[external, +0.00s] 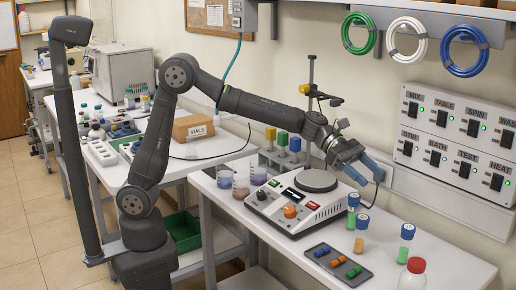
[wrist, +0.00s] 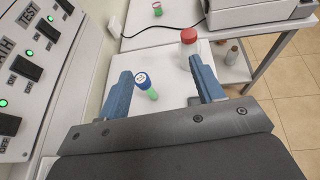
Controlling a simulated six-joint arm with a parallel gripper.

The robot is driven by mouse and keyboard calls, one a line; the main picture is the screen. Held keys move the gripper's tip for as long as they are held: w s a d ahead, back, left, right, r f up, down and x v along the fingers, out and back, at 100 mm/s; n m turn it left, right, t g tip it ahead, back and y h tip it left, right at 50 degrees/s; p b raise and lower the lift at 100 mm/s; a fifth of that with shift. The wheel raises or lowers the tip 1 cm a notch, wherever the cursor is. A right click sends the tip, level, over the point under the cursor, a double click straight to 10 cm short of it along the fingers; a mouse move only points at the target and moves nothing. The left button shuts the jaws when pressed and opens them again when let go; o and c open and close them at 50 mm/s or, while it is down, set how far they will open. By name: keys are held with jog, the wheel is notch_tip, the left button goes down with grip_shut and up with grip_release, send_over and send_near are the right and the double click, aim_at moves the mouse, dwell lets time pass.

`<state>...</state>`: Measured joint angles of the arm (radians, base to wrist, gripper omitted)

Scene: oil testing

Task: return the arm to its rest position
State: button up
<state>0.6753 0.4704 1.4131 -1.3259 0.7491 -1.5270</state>
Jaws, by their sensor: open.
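My arm reaches from its base at the lower left across the bench. My gripper (external: 367,178) is high above the right part of the bench, beside the wall panel and above the vials. In the wrist view my gripper (wrist: 162,68) has its two blue fingers wide apart with nothing held. A blue-capped vial with green contents (wrist: 147,88) shows between the fingers, standing on the bench well below them. In the external view, blue-capped vials stand below the gripper: a green one (external: 352,210), an orange one (external: 360,236) and another green one (external: 405,245).
A white device with a round plate (external: 294,210) stands under the forearm. A dark tray with small coloured pieces (external: 338,262) lies in front of it. A red-capped bottle (external: 412,275) stands near the bench's front. Beakers (external: 241,184) and the switch panel (external: 455,135) flank the arm.

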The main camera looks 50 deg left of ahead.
jog(key=w+a+r, duration=0.2)
jog(key=a, duration=0.8)
jog(key=shift+w+a+m+g, duration=0.25)
jog(key=shift+w+m+g, duration=0.05)
jog(key=shift+w, duration=0.05)
